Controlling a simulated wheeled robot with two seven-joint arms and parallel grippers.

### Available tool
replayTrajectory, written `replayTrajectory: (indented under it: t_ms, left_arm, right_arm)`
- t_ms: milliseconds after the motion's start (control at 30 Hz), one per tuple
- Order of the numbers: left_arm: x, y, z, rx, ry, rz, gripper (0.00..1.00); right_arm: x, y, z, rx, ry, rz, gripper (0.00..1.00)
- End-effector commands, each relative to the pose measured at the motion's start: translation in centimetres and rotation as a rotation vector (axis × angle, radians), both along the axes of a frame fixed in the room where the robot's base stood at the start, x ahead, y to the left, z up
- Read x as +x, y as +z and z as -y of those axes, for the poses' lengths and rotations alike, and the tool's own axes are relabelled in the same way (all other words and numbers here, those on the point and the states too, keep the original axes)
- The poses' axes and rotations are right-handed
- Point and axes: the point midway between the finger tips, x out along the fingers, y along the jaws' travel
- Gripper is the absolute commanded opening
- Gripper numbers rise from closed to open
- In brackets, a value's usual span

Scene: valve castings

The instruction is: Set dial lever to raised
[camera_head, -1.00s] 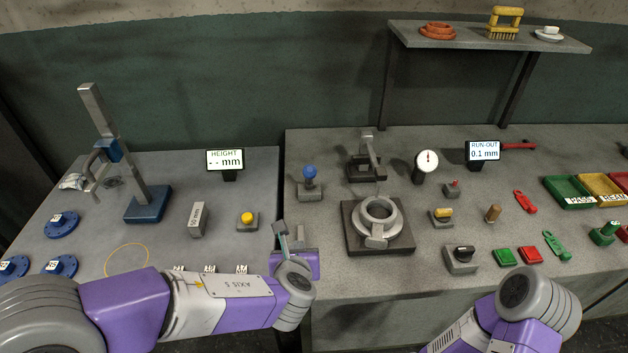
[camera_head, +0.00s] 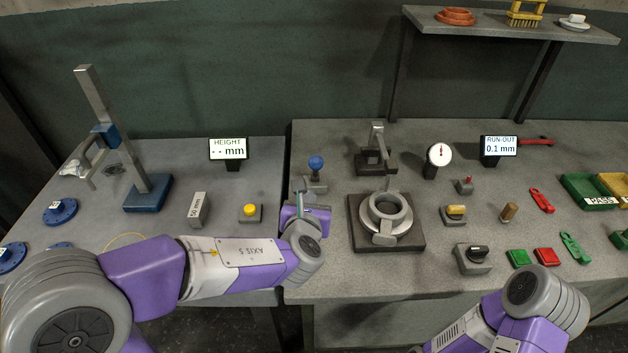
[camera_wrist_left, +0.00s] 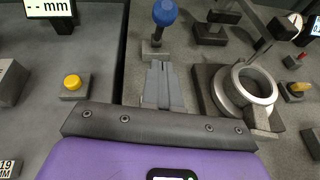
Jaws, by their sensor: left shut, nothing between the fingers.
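A lever with a blue ball knob (camera_head: 316,163) stands upright on a small grey base at the left edge of the right bench; I take it as the dial lever. It also shows at the top of the left wrist view (camera_wrist_left: 164,13). My left gripper (camera_head: 302,192) is just in front of the lever, its purple body partly hiding that spot. In the left wrist view its fingers (camera_wrist_left: 162,75) are together and empty, pointing at the lever base, apparently short of the knob. The dial gauge (camera_head: 439,155) stands farther right. My right gripper is out of view; only its arm shows.
Right of the lever, a ring casting (camera_head: 388,212) sits on a dark square fixture, with a grey stand (camera_head: 376,150) behind it. A yellow button (camera_head: 250,212) and a grey block (camera_head: 199,210) are on the left bench. A gap separates the benches.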

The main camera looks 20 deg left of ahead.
Motion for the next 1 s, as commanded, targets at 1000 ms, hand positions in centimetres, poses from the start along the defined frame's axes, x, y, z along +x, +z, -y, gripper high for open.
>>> replayTrajectory:
  t_ms: [1000]
  left_arm:
    - [7.2, 0.4, -1.0, -0.001, 0.001, -0.004, 0.00]
  right_arm:
    - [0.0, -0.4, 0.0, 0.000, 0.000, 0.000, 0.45]
